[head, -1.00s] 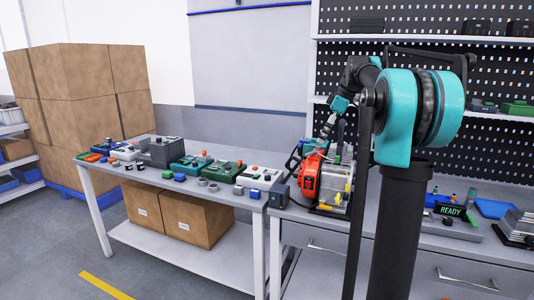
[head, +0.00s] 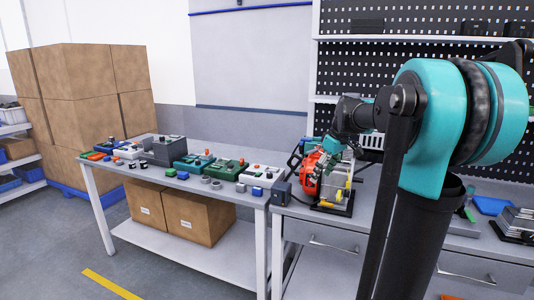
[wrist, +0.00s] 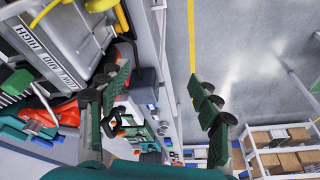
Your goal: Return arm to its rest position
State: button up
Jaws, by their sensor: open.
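My gripper shows in the wrist view (wrist: 160,100). Its two green-padded fingers are spread wide apart with nothing between them. In the head view my arm reaches over the right bench, and its end is near the red and grey machine (head: 312,170) with yellow parts. The fingers are too small and covered to make out there. The same machine shows close at the upper left of the wrist view (wrist: 65,45), beside the left finger.
A long table (head: 150,184) at left holds green, grey and white devices (head: 228,169). A drawered bench (head: 310,236) with a perforated back panel (head: 345,65) stands at right. Boxes (head: 75,85) are stacked at far left. The grey floor in front of the table is clear.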

jog(key=s+f+m+t+h, duration=0.1)
jog(key=s+f+m, duration=0.7)
jog(key=s+f, duration=1.5)
jog(key=s+h, duration=0.1)
jog(key=s, duration=0.2)
jog(key=shift+a+f+m+t+h, duration=0.15)
jog(key=shift+f+m+t+h, duration=0.15)
jog(key=shift+m+t, duration=0.1)
jog(key=shift+r, duration=0.1)
